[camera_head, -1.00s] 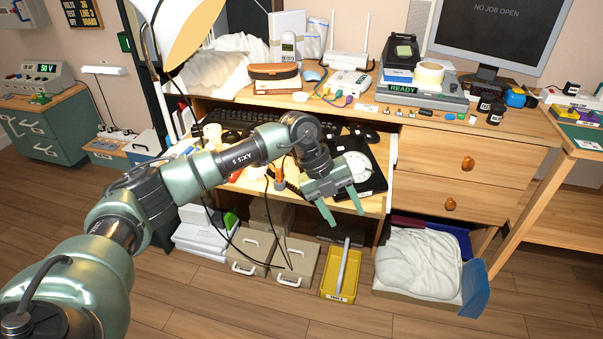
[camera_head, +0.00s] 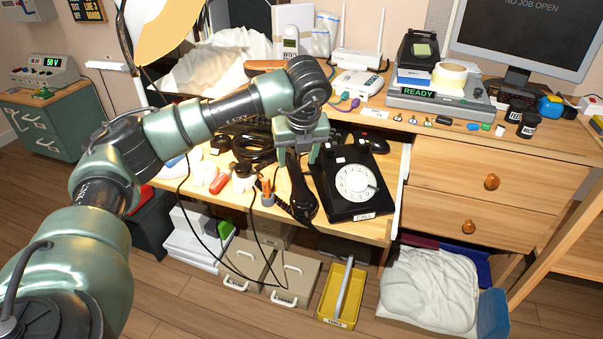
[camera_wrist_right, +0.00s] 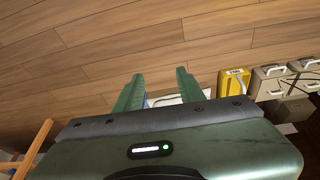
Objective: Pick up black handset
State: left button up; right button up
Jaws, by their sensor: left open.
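The black handset (camera_head: 301,200) lies on the pulled-out desk tray, off its cradle and just left of the black dial phone (camera_head: 337,203), which has a white dial and a CALL label. My left gripper (camera_head: 297,161) points down over the handset's far end. Its fingers are open, one on each side of the handset. Whether they touch it I cannot tell. My right gripper (camera_wrist_right: 160,82) shows only in the right wrist view, with its fingers apart and nothing between them, facing the floor.
The tray (camera_head: 345,229) also holds coiled black cable (camera_head: 252,145), an orange pen cup (camera_head: 267,194) and small items left of the handset. Drawers (camera_head: 480,182) stand at the right. A yellow bin (camera_head: 352,296) and a box with white cloth (camera_head: 428,288) are on the floor below.

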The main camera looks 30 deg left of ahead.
aim_at(295, 171)
pick_arm(q)
jog(key=shift+x, duration=0.95)
jog(key=b+x, duration=0.1)
jog(key=x, duration=0.3)
jog(key=shift+s+f, duration=0.1)
jog(key=shift+f, duration=0.2)
jog(key=shift+a+f, duration=0.1)
jog(key=shift+f, duration=0.15)
grip_shut()
pick_arm(e)
jog(key=w+t, duration=0.1)
jog(key=w+a+t, duration=0.1)
jog(key=w, duration=0.1)
jog(key=w+r, duration=0.1)
jog(key=w, duration=0.1)
jog(key=shift+a+t+y, duration=0.3)
jog(key=shift+t, duration=0.1)
